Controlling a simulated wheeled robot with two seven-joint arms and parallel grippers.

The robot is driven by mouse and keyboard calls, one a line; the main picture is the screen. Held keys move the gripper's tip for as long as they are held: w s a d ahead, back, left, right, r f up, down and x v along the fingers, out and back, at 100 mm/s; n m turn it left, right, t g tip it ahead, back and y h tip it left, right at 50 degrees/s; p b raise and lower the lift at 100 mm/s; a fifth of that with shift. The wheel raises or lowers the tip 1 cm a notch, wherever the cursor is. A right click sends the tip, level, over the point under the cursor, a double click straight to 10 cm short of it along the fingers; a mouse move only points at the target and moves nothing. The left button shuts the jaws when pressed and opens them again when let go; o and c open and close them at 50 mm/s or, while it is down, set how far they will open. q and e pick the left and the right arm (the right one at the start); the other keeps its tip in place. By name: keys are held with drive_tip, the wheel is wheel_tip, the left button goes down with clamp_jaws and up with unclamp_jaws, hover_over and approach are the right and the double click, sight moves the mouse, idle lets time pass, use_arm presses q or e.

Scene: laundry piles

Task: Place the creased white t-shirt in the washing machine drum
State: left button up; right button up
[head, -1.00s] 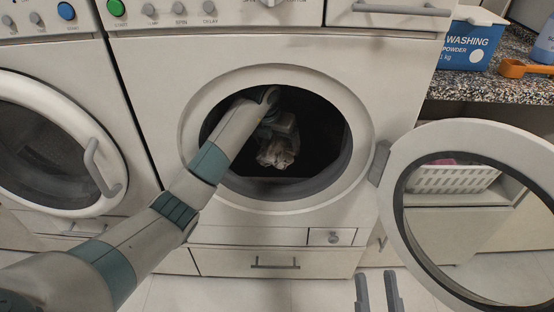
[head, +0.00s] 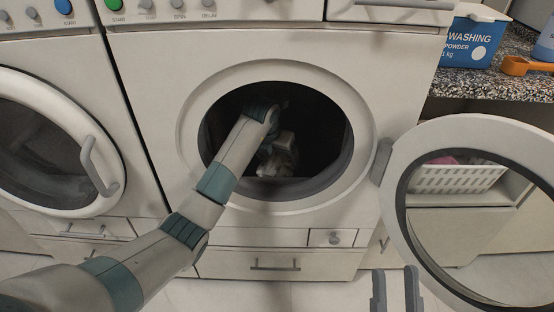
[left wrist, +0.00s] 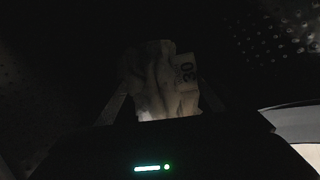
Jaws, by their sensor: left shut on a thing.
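The creased white t-shirt (head: 277,158) is a crumpled bundle inside the dark drum (head: 318,130) of the open washing machine (head: 390,90). My left arm reaches through the round opening, and my left gripper (head: 276,147) is shut on the shirt. The left wrist view shows the shirt (left wrist: 160,80) bunched between the fingers, with a printed tag on its right side. The drum's perforated wall shows faintly there. Whether the shirt touches the drum floor is hard to tell. My right gripper (head: 396,290) is open and empty, low in front of the machine.
The round door (head: 398,170) stands open to the right of the opening. A second, closed machine (head: 60,225) stands at the left. A blue washing powder box (head: 470,38) and an orange scoop (head: 525,66) sit on the speckled counter. A white basket (head: 455,180) shows through the door.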

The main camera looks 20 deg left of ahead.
sight(276, 155)
drive_tip(key=shift+w+d+r, duration=0.15)
drive_tip(key=shift+r, duration=0.2)
use_arm(q)
drive_tip(key=o, duration=1)
drive_tip(key=shift+o, duration=0.2)
use_arm(e)
drive_tip(key=shift+f, duration=0.15)
use_arm(q)
drive_tip(key=shift+s+r, duration=0.15)
drive_tip(key=shift+r, duration=0.4)
drive_tip(key=p+v, duration=0.1)
drive_tip(key=v, duration=0.4)
drive_tip(key=shift+s+r+p, duration=0.1)
drive_tip(key=shift+r+p, duration=0.15)
drive_tip(key=shift+p, duration=0.1)
drive_tip(key=shift+s+r, duration=0.25)
drive_tip(key=shift+r, duration=0.2)
use_arm(e)
drive_tip(key=shift+w+a+f+g+h, duration=0.1)
drive_tip(key=shift+a+f+g, duration=0.2)
drive_tip(key=shift+f+g, duration=0.35)
drive_tip(key=shift+w+a+f+g+h, duration=0.15)
drive_tip(key=shift+a+f+g, duration=0.15)
drive_tip(key=shift+f, duration=0.6)
drive_tip(key=shift+w+a+f+g+h, duration=0.1)
drive_tip(key=shift+a+f+g, duration=0.15)
drive_tip(key=shift+f+g, duration=0.4)
